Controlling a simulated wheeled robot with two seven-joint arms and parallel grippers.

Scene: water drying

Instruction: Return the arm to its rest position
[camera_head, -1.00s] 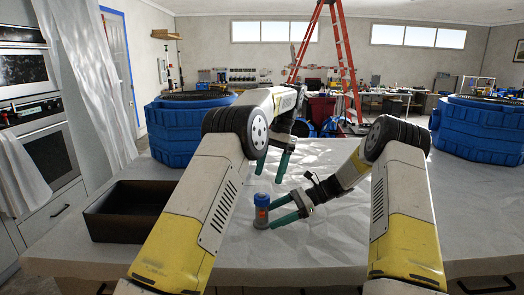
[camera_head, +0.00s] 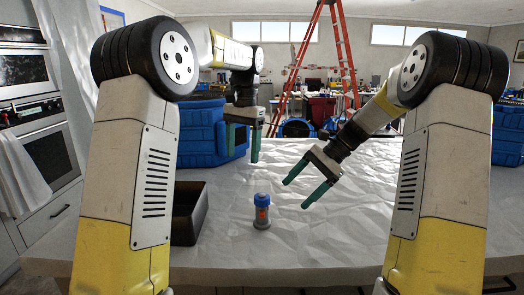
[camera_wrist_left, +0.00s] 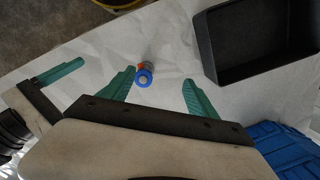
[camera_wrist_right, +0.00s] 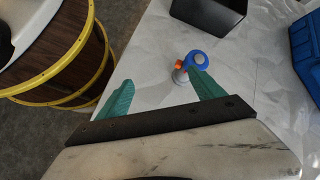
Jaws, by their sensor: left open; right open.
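My left gripper (camera_head: 242,141) hangs over the covered table, open and empty, fingers pointing down. In the left wrist view its fingers (camera_wrist_left: 153,92) are spread apart. My right gripper (camera_head: 297,193) is open and empty, right of the small bottle and above the table, its fingers pointing down and left. Its spread fingers also show in the right wrist view (camera_wrist_right: 163,92). The bottle (camera_head: 262,213), with a blue cap and an orange mark, stands upright on the table, apart from both grippers in the head view. In the right wrist view a finger partly overlaps the bottle (camera_wrist_right: 180,76).
A dark open box (camera_head: 187,222) stands left of the bottle, partly hidden by my left arm. A blue ribbed container (camera_head: 212,128) is behind it, and another (camera_head: 508,134) is at the far right. The white-covered table (camera_head: 330,235) is clear around the bottle.

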